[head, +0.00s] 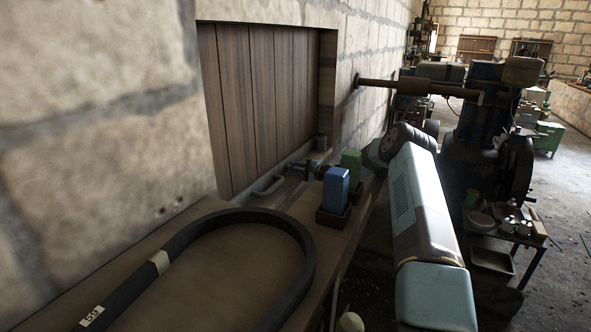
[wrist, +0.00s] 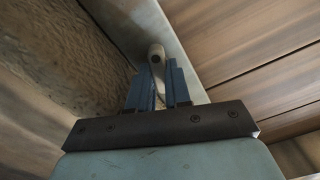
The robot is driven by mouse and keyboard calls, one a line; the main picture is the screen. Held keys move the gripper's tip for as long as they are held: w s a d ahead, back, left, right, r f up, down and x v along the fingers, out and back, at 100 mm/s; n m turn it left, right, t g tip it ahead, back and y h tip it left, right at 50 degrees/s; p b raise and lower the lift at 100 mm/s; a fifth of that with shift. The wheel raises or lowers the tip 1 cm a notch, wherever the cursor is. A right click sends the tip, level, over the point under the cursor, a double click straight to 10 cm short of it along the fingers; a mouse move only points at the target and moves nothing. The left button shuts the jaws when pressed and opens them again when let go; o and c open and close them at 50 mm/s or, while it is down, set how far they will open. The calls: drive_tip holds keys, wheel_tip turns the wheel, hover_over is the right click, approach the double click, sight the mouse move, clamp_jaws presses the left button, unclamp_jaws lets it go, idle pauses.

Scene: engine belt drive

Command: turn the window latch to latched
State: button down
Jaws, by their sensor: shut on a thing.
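The window latch is a pale grey lever (wrist: 156,53) with a rounded end and a dark round spot, beside the pale window ledge in the wrist view. My gripper (wrist: 158,72) has its two blue fingers on either side of this lever, shut on it. In the head view my gripper (head: 297,168) is small and dark at the window's lower edge, partly behind a blue block. The wooden window shutter (head: 262,95) is closed over the opening. I cannot make out the latch's angle in the head view.
A dark belt loop (head: 205,222) lies on the bench. Machinery (head: 487,110) stands at right.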

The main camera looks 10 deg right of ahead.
drive_tip(key=n, duration=0.3)
drive_tip(key=shift+a+f, duration=0.1)
drive_tip(key=shift+f, duration=0.05)
drive_tip(key=shift+s+n, duration=0.1)
drive_tip(key=shift+n, duration=0.4)
drive_tip(key=shift+a+f, duration=0.1)
drive_tip(key=shift+f, duration=0.05)
drive_tip(key=c, duration=1.1)
unclamp_jaws()
drive_tip(key=shift+o, duration=0.2)
drive_tip(key=shift+s+d, duration=0.25)
drive_tip(key=shift+d, duration=0.35)
drive_tip(key=v, duration=1.2)
drive_tip(key=shift+s+d, duration=0.15)
drive_tip(key=shift+s, duration=0.2)
